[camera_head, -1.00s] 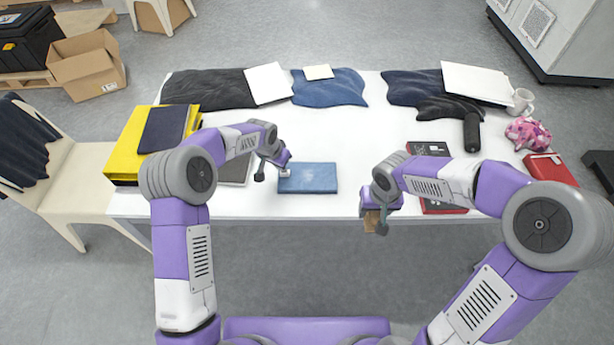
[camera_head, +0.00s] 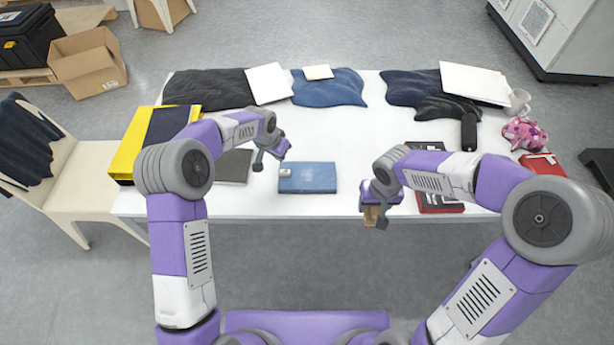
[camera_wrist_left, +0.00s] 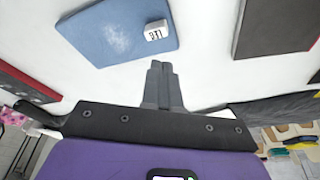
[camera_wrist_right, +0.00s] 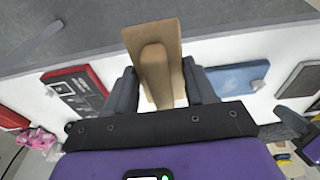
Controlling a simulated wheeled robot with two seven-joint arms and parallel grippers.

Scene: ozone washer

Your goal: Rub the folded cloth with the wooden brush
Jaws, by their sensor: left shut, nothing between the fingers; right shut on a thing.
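The folded blue cloth (camera_head: 312,178) lies flat near the table's front edge. In the left wrist view the cloth (camera_wrist_left: 112,30) has a pale whitish patch, and a small white block with dark lettering (camera_wrist_left: 157,30) sits on it. My left gripper (camera_head: 268,162) is shut and empty, above the table just left of the cloth; its closed fingers show in the left wrist view (camera_wrist_left: 160,70). My right gripper (camera_head: 378,205) is shut on the wooden brush (camera_head: 372,215), held at the table's front edge right of the cloth. The right wrist view shows the brush (camera_wrist_right: 155,60) between the fingers; its bristles are hidden.
A black and red box (camera_head: 440,203) lies right of my right gripper. A dark flat item (camera_head: 235,168) lies left of the cloth. Yellow folders (camera_head: 125,150) are at the left end. Dark and blue garments with white sheets line the back. The table's middle is clear.

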